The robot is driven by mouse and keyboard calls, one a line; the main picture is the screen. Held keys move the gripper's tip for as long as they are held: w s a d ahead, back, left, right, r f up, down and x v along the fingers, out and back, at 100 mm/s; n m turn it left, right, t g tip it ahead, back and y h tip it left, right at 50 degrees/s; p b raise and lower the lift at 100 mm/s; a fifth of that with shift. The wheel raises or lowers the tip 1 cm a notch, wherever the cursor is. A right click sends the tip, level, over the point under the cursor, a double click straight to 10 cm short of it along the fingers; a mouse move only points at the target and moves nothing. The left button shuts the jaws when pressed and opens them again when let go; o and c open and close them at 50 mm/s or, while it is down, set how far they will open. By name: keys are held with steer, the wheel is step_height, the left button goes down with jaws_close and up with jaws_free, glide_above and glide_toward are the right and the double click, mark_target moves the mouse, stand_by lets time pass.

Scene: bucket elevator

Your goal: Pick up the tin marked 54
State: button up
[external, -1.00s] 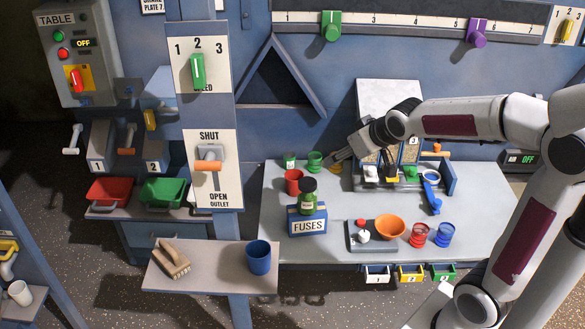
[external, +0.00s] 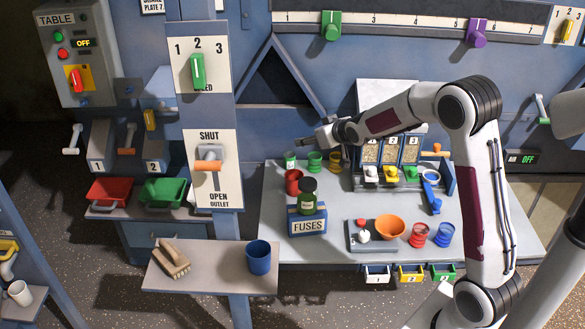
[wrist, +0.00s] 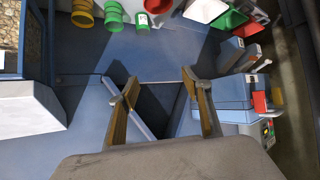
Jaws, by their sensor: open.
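A small green tin with a white label (external: 290,161) stands at the back left of the grey table. It also shows at the top of the wrist view (wrist: 143,21). Its mark is too small to read, so I cannot confirm that it is 54. My gripper (external: 303,143) is open and empty, held above the back left of the table, apart from the tins. In the wrist view its two fingers (wrist: 160,78) are spread, with nothing between them.
A green cup (external: 315,162) and a yellow cup (external: 336,160) stand right of the tin, with a red cup (external: 293,184) in front. A green jar (external: 307,194) sits on the FUSES box (external: 307,223). Dispensers (external: 391,155) stand to the right. The blue wall is close behind.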

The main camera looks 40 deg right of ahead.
steer(key=w+d+f+t, duration=0.1)
steer(key=w+d+f, duration=0.3)
steer(key=w+f, duration=0.35)
steer(key=t, duration=0.2)
glide_toward(287, 155)
step_height(287, 155, up, 3)
steer(key=s, duration=0.1)
steer(key=shift+s+f, duration=0.2)
steer(key=shift+w, duration=0.15)
steer(key=shift+x, duration=1.15)
steer(key=shift+f, duration=0.1)
steer(key=shift+f, duration=0.1)
steer(key=shift+w+f, duration=0.95)
steer(key=shift+w, duration=0.15)
steer(key=shift+w+d+f+g, duration=0.15)
steer(key=shift+w+f, duration=0.1)
steer(key=shift+w, duration=0.25)
steer(key=shift+w+f+g, duration=0.15)
steer(key=shift+w+f, duration=0.05)
steer(key=shift+w, duration=0.3)
